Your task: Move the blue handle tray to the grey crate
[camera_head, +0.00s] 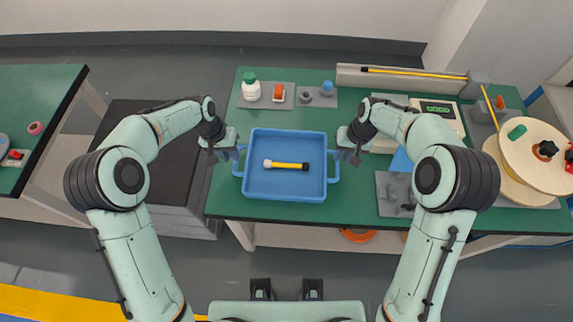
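The blue handle tray (286,192) sits on the green table with a handle on its left and right sides. A yellow and black rod-like tool (286,165) lies inside it. My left gripper (236,154) is at the tray's left handle, and my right gripper (340,154) is at its right handle. Their fingers overlap the handles in this view, too small to tell whether they are open or shut on them. A large grey block with a dark top (140,131), which looks like the grey crate, stands left of the table, partly behind my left arm.
A green-capped white bottle (251,90) and small fixtures stand behind the tray on the green table (290,212). A device with a display (436,112) and a cream spool (535,155) stand at right. Another green table (40,90) is at far left.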

